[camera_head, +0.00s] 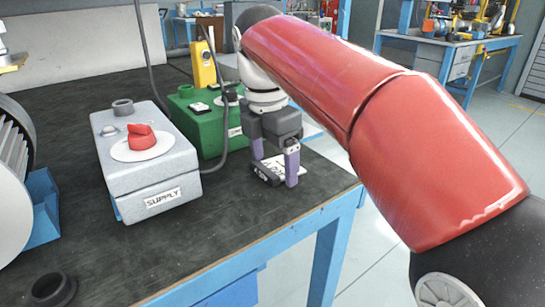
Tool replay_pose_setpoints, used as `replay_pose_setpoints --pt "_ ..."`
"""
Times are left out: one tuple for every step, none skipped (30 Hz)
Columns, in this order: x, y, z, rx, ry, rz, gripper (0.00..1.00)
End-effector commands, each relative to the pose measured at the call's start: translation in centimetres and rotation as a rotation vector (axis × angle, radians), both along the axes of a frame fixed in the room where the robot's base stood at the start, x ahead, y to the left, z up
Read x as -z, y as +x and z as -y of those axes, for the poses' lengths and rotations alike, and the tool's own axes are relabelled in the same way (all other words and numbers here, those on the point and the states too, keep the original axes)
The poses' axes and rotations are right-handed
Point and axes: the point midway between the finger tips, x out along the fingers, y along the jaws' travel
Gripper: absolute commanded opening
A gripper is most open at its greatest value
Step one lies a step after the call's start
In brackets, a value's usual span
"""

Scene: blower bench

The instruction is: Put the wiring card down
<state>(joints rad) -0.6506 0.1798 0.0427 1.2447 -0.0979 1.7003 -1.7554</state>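The wiring card (299,168) is a small white plate with dark marks, at the front right part of the bench. It looks flat, at or just above the dark bench top, and I cannot tell if it touches. My gripper (276,174) points down over it, with two purple-grey fingers spaced apart. One finger is left of the card's visible middle and the other in front of its right part. A small dark piece shows at the left finger's tip. The fingers hide part of the card, so I cannot tell whether they grip it.
A grey box (160,188) labelled SUPPLY with a red knob (141,137) stands left of my gripper. A green box (203,131) and a yellow pendant (203,64) stand behind, with a dark cable nearby. A dark ring (52,290) lies front left. The bench front (215,225) is clear.

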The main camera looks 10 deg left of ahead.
Motion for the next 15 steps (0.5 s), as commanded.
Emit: replay_pose_setpoints --pt "0.0 0.0 0.0 0.0 0.0 0.0 0.84" --pt "0.0 0.0 0.0 0.0 0.0 0.0 0.84" --pt "0.0 0.0 0.0 0.0 0.0 0.0 0.84" --pt "0.0 0.0 0.0 0.0 0.0 0.0 0.84" --pt "0.0 0.0 0.0 0.0 0.0 0.0 0.84" --pt "0.0 0.0 0.0 0.0 0.0 0.0 0.84" --pt "0.0 0.0 0.0 0.0 0.0 0.0 0.84" --pt "0.0 0.0 0.0 0.0 0.0 0.0 0.84" --pt "-0.2 0.0 0.0 0.0 0.0 0.0 0.84" --pt "-0.4 0.0 0.0 0.0 0.0 0.0 0.84" --pt "-0.6 0.0 0.0 0.0 0.001 0.001 0.84" --pt "-1.1 0.0 -0.1 0.0 0.002 0.001 0.84" --pt "-1.5 0.0 -0.1 0.0 0.002 0.001 0.84" --pt "-2.0 0.0 -0.1 0.0 0.002 0.001 0.84" --pt "-2.9 -0.1 -0.2 -0.001 0.001 0.001 0.84"
